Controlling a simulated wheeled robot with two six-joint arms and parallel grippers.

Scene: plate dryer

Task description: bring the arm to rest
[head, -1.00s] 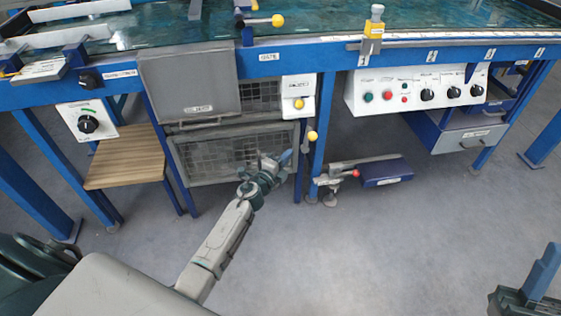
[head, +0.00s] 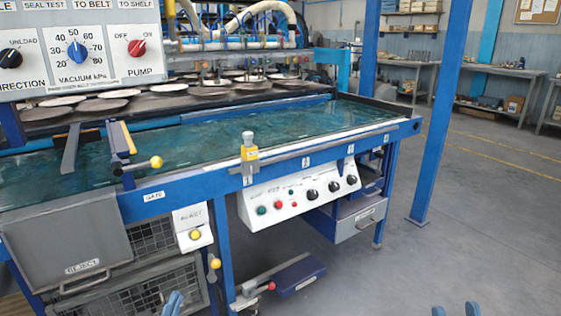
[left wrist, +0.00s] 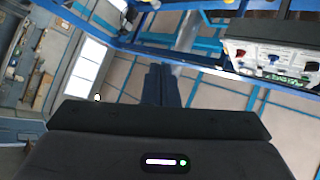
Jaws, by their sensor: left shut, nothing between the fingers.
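My left gripper (head: 172,303) shows only as blue fingertips at the bottom edge of the head view, in front of the mesh crate under the bench. My right gripper (head: 455,310) shows as two blue fingertips set apart at the bottom right of the head view, over bare floor. It looks open and empty. The rest of both arms is out of the head view.
The blue bench with a wet green belt (head: 300,127) fills the middle. Below it are a grey reject bin (head: 70,245), a mesh crate (head: 150,290), a control panel (head: 300,195) and a foot pedal (head: 285,280). A blue post (head: 440,120) stands right. Floor at right is clear.

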